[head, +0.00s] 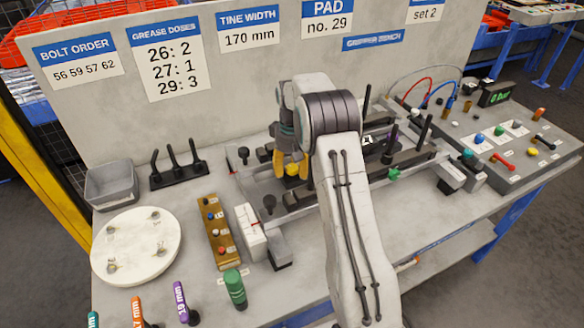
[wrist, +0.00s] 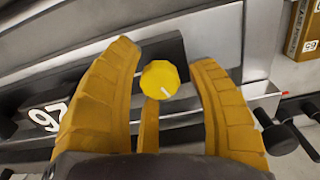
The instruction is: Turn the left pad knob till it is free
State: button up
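The yellow pad knob (wrist: 160,79) sits on a dark block in the wrist view, with a short white mark on its face. My gripper (wrist: 160,70) points at it with yellow fingers spread on both sides, and gaps show between the fingers and the knob. In the head view my gripper (head: 289,160) is lowered over the left part of the gripper bench fixture, with the yellow knob (head: 292,169) just visible between the fingers. My arm hides part of the fixture.
A white round plate (head: 138,246), a brown block with several coloured pegs (head: 216,232) and a green-handled tool (head: 235,290) are left of the fixture. A grey bin (head: 110,184) and a black rack (head: 178,172) stand behind. A control panel (head: 495,150) is at right.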

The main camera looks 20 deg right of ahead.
aim_at(292, 167)
jog(key=shift+o, duration=0.4)
jog(key=shift+r, duration=0.2)
jog(key=shift+w+r, duration=0.1)
jog(key=shift+r, duration=0.1)
notch_tip(292, 167, up, 11)
jog(key=shift+r, duration=0.2)
dwell(0.4)
